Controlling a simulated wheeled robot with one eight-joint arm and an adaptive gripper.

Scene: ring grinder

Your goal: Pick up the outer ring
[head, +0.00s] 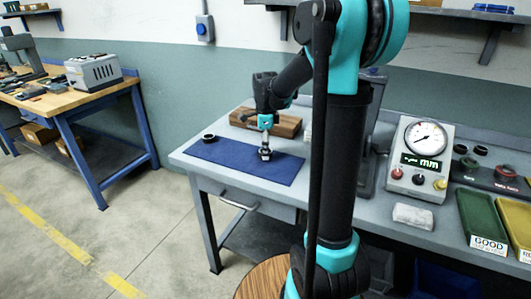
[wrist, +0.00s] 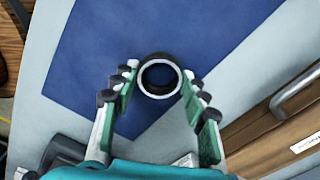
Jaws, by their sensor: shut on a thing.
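The outer ring (wrist: 146,90) is a short round ring with a pale metallic rim and a dark inside. It sits between the two fingertips of my gripper (wrist: 160,77) in the wrist view. The green-padded fingers touch it from both sides, shut on it. In the head view my gripper (head: 265,142) points down over the right part of the blue mat (head: 228,160), with the ring (head: 265,154) small and partly hidden at its tips. I cannot tell whether the ring rests on the mat or is just above it.
A black ring (head: 208,138) lies on the mat's left part. A wooden block (head: 284,125) stands behind the mat. A gauge box (head: 420,160), a white block (head: 413,216) and a green tray (head: 480,222) are to the right. The table's front edge is close to the mat.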

